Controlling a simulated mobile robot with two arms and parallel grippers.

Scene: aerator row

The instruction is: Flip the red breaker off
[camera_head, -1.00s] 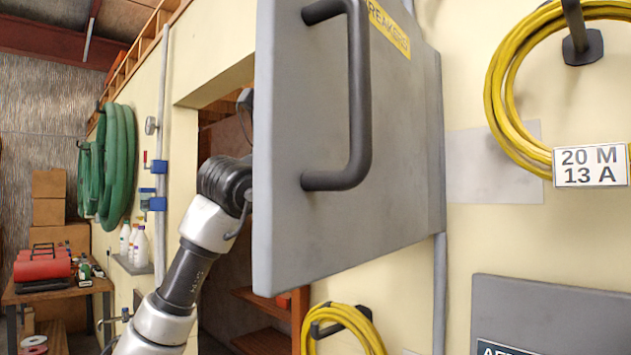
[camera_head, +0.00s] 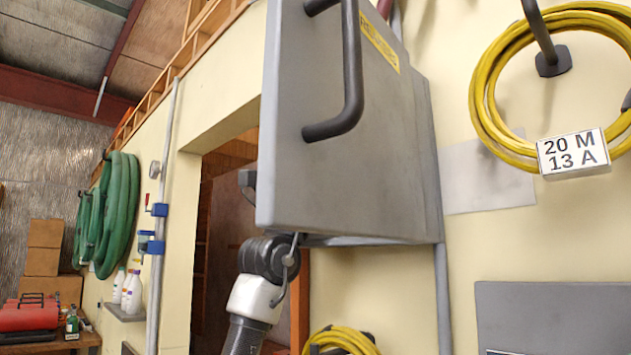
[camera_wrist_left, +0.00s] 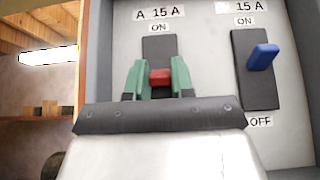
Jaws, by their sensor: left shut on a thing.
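The red breaker (camera_wrist_left: 160,77) shows in the left wrist view as a small red lever on a dark plate, under an "ON" label and a "15 A" label. My left gripper (camera_wrist_left: 158,70) has its green fingers on both sides of the lever and is shut on it. The bottom of the red breaker's plate is hidden behind my gripper. In the head view the grey breaker box door (camera_head: 310,150), with a dark handle, stands open and hides my left gripper and the breakers. My right gripper is in neither view.
A blue breaker lever (camera_wrist_left: 263,57) sits close on the right, with "ON" above and "OFF" below its plate. A yellow cable coil (camera_head: 485,100) hangs right of the box. Green hoses (camera_head: 117,215) hang at the left. A doorway opens left of the door.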

